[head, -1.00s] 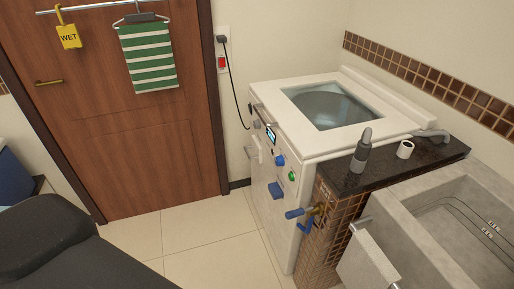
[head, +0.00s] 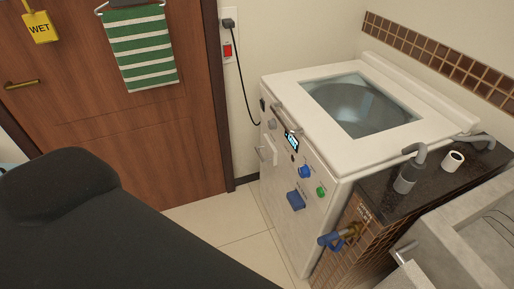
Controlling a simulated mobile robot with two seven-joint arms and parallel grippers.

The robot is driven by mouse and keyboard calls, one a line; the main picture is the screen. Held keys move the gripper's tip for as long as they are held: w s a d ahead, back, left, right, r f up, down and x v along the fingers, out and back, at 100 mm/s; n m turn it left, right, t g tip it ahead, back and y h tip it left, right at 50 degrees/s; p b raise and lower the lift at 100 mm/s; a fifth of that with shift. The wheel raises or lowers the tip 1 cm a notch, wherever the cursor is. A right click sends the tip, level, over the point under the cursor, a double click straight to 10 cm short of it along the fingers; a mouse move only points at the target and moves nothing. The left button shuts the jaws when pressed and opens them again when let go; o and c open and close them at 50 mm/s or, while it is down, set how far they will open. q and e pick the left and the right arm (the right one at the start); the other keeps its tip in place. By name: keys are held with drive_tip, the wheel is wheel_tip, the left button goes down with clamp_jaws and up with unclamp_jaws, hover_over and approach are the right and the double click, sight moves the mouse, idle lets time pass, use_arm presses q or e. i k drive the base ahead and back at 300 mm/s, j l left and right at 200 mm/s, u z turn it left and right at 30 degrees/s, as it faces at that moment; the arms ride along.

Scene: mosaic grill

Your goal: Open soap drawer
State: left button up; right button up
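The white washing machine (head: 322,160) stands against the wall right of centre in the head view, with a glass lid on top. Its front panel carries a small lit display (head: 292,141), a blue knob (head: 305,172), a green button (head: 321,191) and a blue handle (head: 296,200). A white handle (head: 265,152) juts from the front panel's left part; it may belong to the soap drawer, but I cannot tell. No drawer is seen pulled out. Neither of my grippers shows.
A blue-handled tap (head: 340,237) juts from the tiled side below. The tiled floor (head: 232,225) before the machine is clear. A wooden door (head: 165,150) stands left.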

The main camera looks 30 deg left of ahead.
sight(268, 146)
drive_tip(key=i+j, duration=0.1)
drive_tip(key=j, duration=0.2)
drive_tip(key=i+j, duration=0.15)
drive_tip(key=j, duration=0.15)
drive_tip(key=i+j, duration=0.1)
drive_tip(key=j, duration=0.25)
drive_tip(key=i+j, duration=0.15)
drive_tip(key=j, duration=0.15)
